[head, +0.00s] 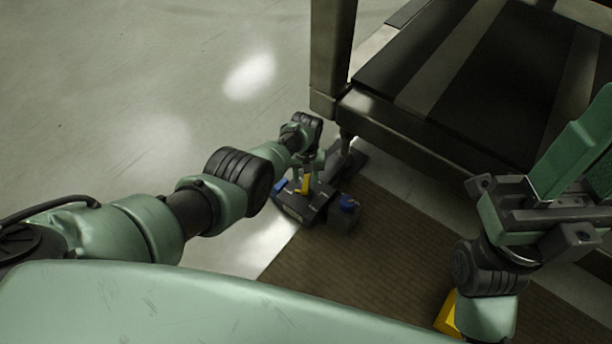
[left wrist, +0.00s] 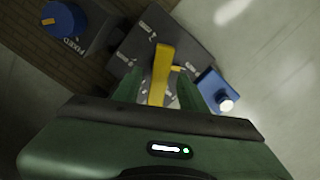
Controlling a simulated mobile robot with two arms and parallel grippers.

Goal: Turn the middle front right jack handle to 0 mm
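The jack is a dark box (head: 297,208) on the floor by a leg of the large dark frame. Its yellow handle (head: 305,184) stands up from the top and also shows in the left wrist view (left wrist: 161,68), over a dark plate with small white marks I cannot read. My left gripper (head: 309,170) is down at the handle. In the left wrist view its two green fingers (left wrist: 158,92) stand on either side of the yellow handle, with a visible gap at each side. My right gripper (head: 560,185) is raised at the right, away from the jack; its fingertip gap is unclear.
A dark block with a blue knob (left wrist: 65,20) and lettering like "FIXED" sits beside the jack. Another blue part (left wrist: 213,88) is on the opposite side. The frame's leg (head: 331,60) and beam (head: 420,135) stand close behind. A brown ribbed mat (head: 340,265) lies in front; open floor is left.

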